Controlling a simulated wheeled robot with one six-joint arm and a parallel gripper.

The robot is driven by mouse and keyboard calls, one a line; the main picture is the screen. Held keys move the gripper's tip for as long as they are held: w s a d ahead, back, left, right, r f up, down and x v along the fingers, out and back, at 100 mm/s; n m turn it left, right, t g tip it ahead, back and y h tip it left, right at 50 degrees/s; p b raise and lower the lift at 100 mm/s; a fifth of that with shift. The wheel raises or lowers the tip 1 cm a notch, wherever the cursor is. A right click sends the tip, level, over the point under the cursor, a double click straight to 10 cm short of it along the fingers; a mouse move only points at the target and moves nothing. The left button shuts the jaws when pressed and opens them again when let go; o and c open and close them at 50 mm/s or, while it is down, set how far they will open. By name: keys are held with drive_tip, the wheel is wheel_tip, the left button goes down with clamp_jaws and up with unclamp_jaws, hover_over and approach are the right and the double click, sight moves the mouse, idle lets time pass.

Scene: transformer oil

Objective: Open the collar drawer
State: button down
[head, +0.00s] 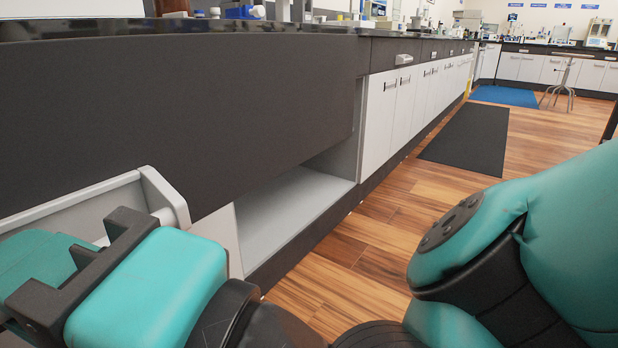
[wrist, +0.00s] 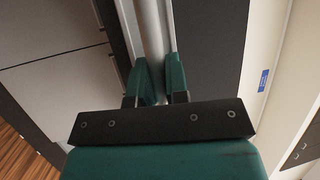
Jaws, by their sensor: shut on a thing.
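A wide dark drawer front (head: 190,100) fills the left of the head view, under the black counter top. A light grey bar handle (head: 155,195) with a rounded end piece runs along its lower left. My gripper (head: 105,240) is at this handle, at the lower left. In the wrist view, the two green fingers of my gripper (wrist: 159,62) close on both sides of the pale handle bar (wrist: 152,25). The dark front shows right of the bar there. The inside of the drawer is hidden, and I cannot tell how far it stands out.
Below the front is an open grey shelf space (head: 295,205). White cabinets (head: 405,105) run along the bench to the right. Wooden floor with a dark mat (head: 468,137) lies clear beside them. A stool (head: 565,80) stands far off.

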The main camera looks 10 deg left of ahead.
drive_tip(key=shift+s+d, duration=0.15)
drive_tip(key=shift+s, duration=0.1)
drive_tip(key=c, duration=1.1)
unclamp_jaws()
drive_tip(key=shift+w, duration=0.1)
drive_tip(key=shift+c, duration=0.2)
drive_tip(key=d+f+b, duration=0.1)
drive_tip(key=d+b, duration=0.3)
drive_tip(key=d, duration=0.3)
drive_tip(key=shift+d+f, duration=0.2)
